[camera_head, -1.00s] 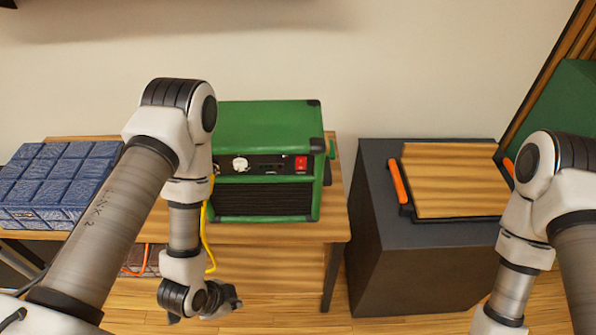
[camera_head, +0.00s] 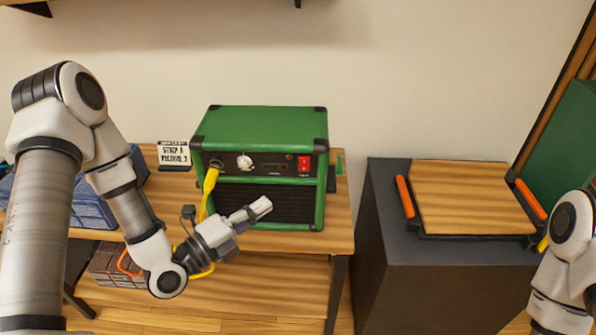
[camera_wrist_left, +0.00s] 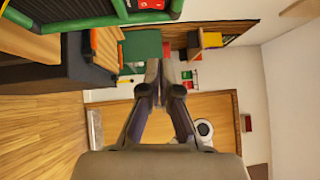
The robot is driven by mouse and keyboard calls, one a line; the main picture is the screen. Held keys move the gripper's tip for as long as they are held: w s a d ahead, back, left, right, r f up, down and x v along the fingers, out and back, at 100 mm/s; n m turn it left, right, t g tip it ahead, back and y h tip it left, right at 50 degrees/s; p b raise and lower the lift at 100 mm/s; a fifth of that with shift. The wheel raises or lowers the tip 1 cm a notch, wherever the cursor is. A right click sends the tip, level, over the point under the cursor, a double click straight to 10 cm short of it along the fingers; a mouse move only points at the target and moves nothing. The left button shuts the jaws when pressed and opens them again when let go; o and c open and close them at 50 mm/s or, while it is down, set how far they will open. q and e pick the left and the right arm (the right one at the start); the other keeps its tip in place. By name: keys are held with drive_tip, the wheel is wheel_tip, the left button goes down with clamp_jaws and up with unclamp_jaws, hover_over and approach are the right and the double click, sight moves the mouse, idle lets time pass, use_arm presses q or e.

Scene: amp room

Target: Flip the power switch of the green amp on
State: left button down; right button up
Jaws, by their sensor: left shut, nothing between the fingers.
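The green amp (camera_head: 262,130) stands on a wooden table. Its red power switch (camera_head: 304,163) is at the right end of the black front panel; I cannot tell which way it is tipped. My left gripper (camera_head: 264,206) is shut and empty, in front of the amp's dark grille, below and left of the switch and apart from it. In the left wrist view, the closed fingers (camera_wrist_left: 160,75) point away from my wrist, and the red switch (camera_wrist_left: 150,4) shows at the top edge. My right gripper is out of view; only part of the right arm shows.
A yellow cable (camera_head: 209,182) runs from the amp's left front and passes behind my left arm. A small sign (camera_head: 174,154) and a blue quilted box (camera_head: 92,208) are to the left. A dark cabinet (camera_head: 440,275) with a wooden-topped, orange-handled case (camera_head: 468,195) stands to the right.

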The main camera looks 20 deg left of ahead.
use_arm(q)
drive_tip(key=p, duration=0.4)
approach(309, 161)
drive_tip(key=d+x, duration=0.1)
drive_tip(key=x, duration=0.5)
drive_tip(key=shift+w+a, duration=0.1)
drive_tip(key=shift+a, duration=0.4)
drive_tip(key=shift+d, duration=0.1)
